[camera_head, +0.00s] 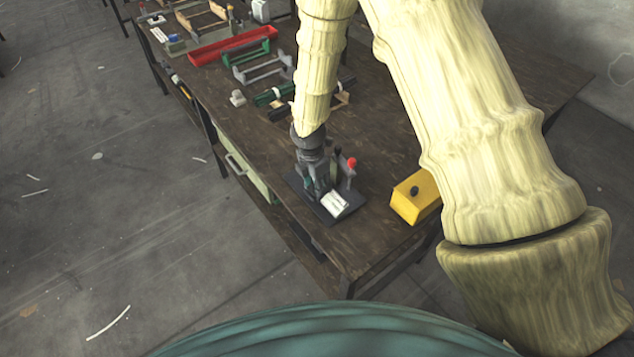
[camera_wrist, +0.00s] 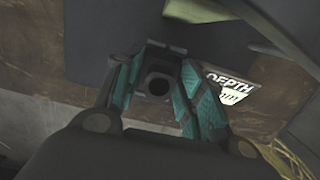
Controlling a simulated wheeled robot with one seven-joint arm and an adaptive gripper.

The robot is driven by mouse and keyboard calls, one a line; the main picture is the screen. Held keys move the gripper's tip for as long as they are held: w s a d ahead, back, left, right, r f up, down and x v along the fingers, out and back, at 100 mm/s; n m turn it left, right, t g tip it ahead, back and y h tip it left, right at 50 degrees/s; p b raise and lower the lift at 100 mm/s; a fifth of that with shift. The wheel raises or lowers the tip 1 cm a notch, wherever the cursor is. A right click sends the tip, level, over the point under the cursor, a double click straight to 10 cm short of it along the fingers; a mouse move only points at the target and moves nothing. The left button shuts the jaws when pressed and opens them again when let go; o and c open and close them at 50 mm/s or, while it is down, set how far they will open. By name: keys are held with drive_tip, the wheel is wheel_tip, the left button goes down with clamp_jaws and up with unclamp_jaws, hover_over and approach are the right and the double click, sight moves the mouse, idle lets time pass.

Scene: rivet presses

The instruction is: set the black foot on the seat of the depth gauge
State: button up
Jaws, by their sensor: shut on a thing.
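My gripper (camera_wrist: 157,92) has its two teal-padded fingers closed on a dark block with a round hole, which I take to be the black foot (camera_wrist: 158,72). In the head view my gripper (camera_head: 318,187) points down over the dark base plate of the depth gauge (camera_head: 322,214), near the table's front corner. A white label (camera_head: 334,204) lies on the plate; in the wrist view the label (camera_wrist: 232,86) reads DEPTH, right of the fingers. A red-knobbed upright (camera_head: 351,165) stands beside my gripper. The seat is hidden, and I cannot tell whether the foot touches it.
A yellow box (camera_head: 414,198) with a black knob sits to the right near the table edge. Bare wood (camera_head: 385,150) shows right of the gauge.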

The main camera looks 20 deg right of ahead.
sight(313, 185)
drive_tip(key=shift+s+f, duration=0.2)
drive_tip(key=shift+f, duration=0.15)
drive_tip(key=o, duration=0.6)
drive_tip(key=shift+f, duration=0.1)
drive_tip(key=shift+c, duration=0.2)
drive_tip(key=shift+f, duration=0.2)
drive_tip(key=shift+s, duration=0.1)
drive_tip(key=shift+r, duration=0.95)
wheel_tip(313, 185, up, 12)
drive_tip(key=a+b, duration=0.1)
drive_tip(key=shift+a+b, duration=0.2)
drive_tip(key=shift+b, duration=0.2)
drive_tip(key=shift+f, duration=0.1)
